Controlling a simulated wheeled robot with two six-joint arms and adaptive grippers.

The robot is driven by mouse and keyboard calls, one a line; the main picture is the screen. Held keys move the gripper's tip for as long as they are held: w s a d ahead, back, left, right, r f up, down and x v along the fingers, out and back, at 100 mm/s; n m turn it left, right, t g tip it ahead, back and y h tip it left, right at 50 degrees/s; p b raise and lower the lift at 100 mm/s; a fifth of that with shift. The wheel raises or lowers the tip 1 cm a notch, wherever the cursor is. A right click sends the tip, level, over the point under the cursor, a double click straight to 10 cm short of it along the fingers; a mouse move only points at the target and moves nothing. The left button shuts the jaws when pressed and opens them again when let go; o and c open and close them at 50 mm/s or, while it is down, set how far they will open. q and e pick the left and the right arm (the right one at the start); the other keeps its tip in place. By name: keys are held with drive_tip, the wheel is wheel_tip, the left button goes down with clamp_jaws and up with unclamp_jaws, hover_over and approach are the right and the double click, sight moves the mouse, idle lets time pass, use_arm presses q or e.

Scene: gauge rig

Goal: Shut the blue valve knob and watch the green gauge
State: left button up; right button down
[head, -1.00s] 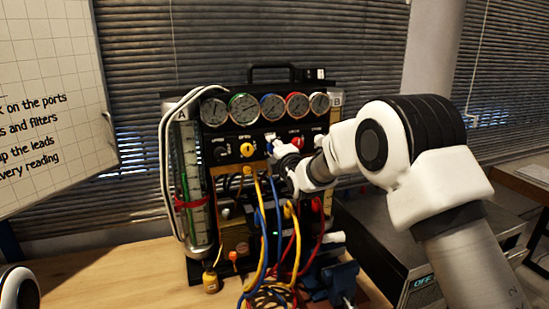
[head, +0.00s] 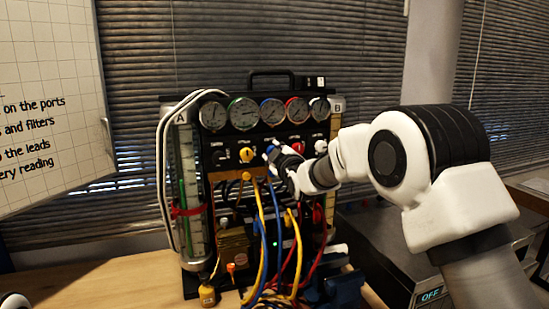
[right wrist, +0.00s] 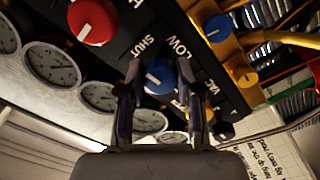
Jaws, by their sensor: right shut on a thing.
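The blue valve knob (right wrist: 158,77) sits on the black panel between the two fingers of my right gripper (right wrist: 158,82), which is shut on it. In the head view my right gripper (head: 276,157) reaches the knob row from the right and hides most of the knob. The green-rimmed gauge (head: 243,113) is second from the left in the gauge row, its face uncovered. Its needle is too small to read surely.
A yellow knob (head: 246,154) is left of my right gripper and a red knob (right wrist: 92,20) is on its other side. Yellow, blue and red hoses hang below. A clear tube with a red band (head: 187,211) stands at the rig's left.

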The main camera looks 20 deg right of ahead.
drive_tip(key=shift+r+m, duration=0.1)
drive_tip(key=shift+m, duration=0.5)
drive_tip(key=c, duration=0.8)
unclamp_jaws()
drive_tip(key=shift+w+a, duration=0.1)
drive_tip(key=shift+o, duration=0.2)
drive_tip(key=s, duration=1.2)
drive_tip(key=shift+d, duration=0.2)
